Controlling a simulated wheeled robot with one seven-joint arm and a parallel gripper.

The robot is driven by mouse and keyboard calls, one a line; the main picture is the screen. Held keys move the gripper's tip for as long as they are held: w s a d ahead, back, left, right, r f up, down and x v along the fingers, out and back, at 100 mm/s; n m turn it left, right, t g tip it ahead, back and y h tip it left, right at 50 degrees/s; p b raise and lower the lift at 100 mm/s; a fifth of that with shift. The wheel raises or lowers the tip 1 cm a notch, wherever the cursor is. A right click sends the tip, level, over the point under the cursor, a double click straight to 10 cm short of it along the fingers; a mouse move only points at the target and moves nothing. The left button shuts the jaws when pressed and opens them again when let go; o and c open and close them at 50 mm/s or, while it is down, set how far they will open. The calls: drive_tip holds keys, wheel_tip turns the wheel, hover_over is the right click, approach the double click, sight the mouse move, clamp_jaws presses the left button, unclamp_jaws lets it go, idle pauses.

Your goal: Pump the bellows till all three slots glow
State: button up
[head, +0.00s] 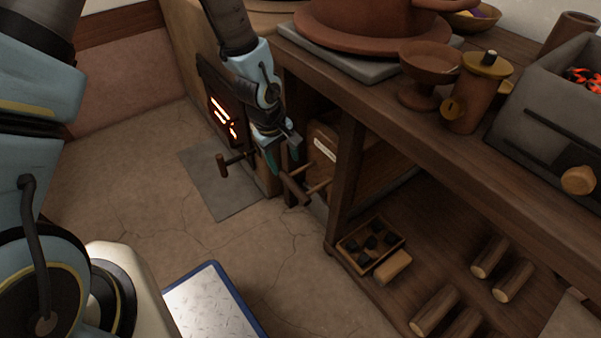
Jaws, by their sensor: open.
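A dark metal plate (206,78) on the stove front has slots (221,112) glowing orange-red. At least two are lit, and a smaller broken glow shows below them; I cannot tell whether this is a full third slot. The wooden bellows box (335,160), with a pale label, is under the bench to the right of the stove. A wooden crossbar handle (294,190) sticks out from its front. My gripper (284,164) points down with its fingers apart, just above the handle's near end. I cannot tell whether the fingers touch it.
A wooden peg handle (234,160) sticks out of the stove front, left of my gripper. A grey slab (215,185) lies on the floor. The lower shelf holds a tray of dark lumps (352,243) and several logs (435,308).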

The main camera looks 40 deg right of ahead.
sight(292, 184)
drive_tip(key=b+x, duration=0.3)
drive_tip(key=x, duration=0.7)
drive_tip(key=shift+f+b, duration=0.3)
drive_tip(key=shift+f, duration=0.1)
clamp_jaws()
idle(0.9)
